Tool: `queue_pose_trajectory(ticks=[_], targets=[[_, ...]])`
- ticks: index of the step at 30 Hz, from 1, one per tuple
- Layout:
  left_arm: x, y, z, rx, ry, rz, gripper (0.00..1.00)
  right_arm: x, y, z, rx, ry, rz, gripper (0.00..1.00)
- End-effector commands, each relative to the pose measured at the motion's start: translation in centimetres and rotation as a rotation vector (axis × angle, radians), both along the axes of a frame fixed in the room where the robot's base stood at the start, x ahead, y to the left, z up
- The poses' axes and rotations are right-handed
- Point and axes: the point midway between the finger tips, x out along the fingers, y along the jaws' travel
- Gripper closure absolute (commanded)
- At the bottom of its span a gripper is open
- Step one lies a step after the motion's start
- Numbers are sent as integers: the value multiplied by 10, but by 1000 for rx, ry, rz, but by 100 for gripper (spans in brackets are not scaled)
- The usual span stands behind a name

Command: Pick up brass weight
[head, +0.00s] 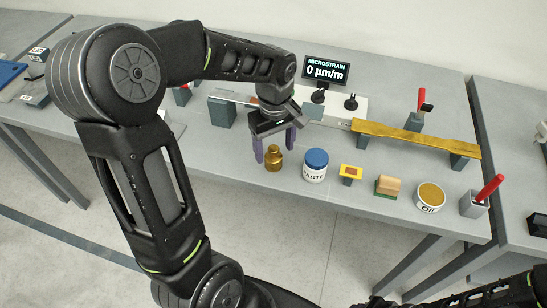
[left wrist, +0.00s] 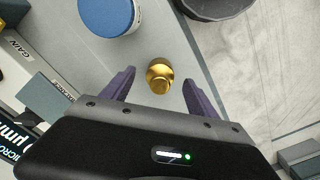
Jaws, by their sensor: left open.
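The brass weight (head: 273,159) is a small gold knobbed cylinder standing upright near the table's front edge, left of the paste jar. My left gripper (head: 275,150) points down at the weight, with its purple fingers apart. In the left wrist view the weight (left wrist: 160,76) shows between and a little beyond the two open fingertips (left wrist: 160,78). The fingers do not appear to touch it. My right gripper is not in view; only part of my right arm shows at the lower right of the head view.
A blue-lidded paste jar (head: 315,167) stands close right of the weight. Further right are a yellow block (head: 350,174), a wooden-topped block (head: 387,185), an oil tin (head: 430,196) and a red-handled holder (head: 474,204). Behind are a microstrain display (head: 326,71) and a brass-coloured beam (head: 415,137).

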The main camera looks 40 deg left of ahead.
Motion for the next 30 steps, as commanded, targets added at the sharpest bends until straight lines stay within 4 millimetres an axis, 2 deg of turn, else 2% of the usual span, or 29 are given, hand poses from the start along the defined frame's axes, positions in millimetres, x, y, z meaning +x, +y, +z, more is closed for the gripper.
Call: queue_pose_trajectory(ticks=[5, 10, 28, 30], targets=[[-1, 4, -23, -1, 7, 1, 31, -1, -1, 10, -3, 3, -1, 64], [1, 4, -43, 0, 2, 0, 31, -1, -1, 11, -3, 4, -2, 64], [1, 4, -45, 0, 1, 0, 31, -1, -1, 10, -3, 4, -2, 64], [1, 4, -45, 0, 1, 0, 36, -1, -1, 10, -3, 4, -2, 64]])
